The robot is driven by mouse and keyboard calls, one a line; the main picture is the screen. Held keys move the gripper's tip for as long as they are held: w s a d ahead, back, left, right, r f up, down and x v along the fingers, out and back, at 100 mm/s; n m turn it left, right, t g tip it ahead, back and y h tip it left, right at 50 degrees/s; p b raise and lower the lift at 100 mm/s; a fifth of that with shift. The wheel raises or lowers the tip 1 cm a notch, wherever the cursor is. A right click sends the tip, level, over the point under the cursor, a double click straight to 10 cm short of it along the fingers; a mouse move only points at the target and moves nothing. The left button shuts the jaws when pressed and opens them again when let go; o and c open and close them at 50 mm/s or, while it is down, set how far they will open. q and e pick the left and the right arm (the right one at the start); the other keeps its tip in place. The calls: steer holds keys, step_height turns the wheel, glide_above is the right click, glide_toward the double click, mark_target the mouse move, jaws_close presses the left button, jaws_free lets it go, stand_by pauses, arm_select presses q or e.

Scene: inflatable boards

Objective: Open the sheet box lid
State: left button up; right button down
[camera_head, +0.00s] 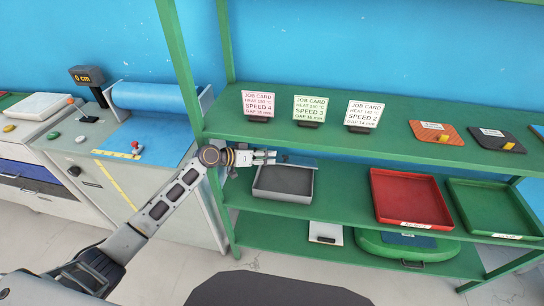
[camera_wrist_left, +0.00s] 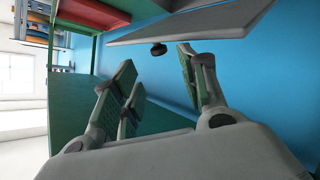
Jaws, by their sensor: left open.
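A grey box (camera_head: 284,196) stands on the middle green shelf, with a light rim and a darker grey top or inside; I cannot tell which. My left gripper (camera_head: 270,157) reaches in from the left, under the upper shelf, at the box's back left edge. Its fingers are spread and empty in the left wrist view (camera_wrist_left: 160,85). There, a flat grey panel (camera_wrist_left: 190,20) with a small black knob (camera_wrist_left: 158,48) lies beyond the fingers, apart from them. It may be the lid, but I cannot tell for sure. My right gripper is not in view.
Three job cards (camera_head: 308,109) stand on the upper shelf (camera_head: 390,118), just above my left gripper. A red tray (camera_head: 410,198) and a green tray (camera_head: 495,210) sit to the right of the grey box. A green shelf post (camera_head: 182,70) stands beside my left arm.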

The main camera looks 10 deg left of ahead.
arm_select(q)
steer(key=shift+v, duration=1.65)
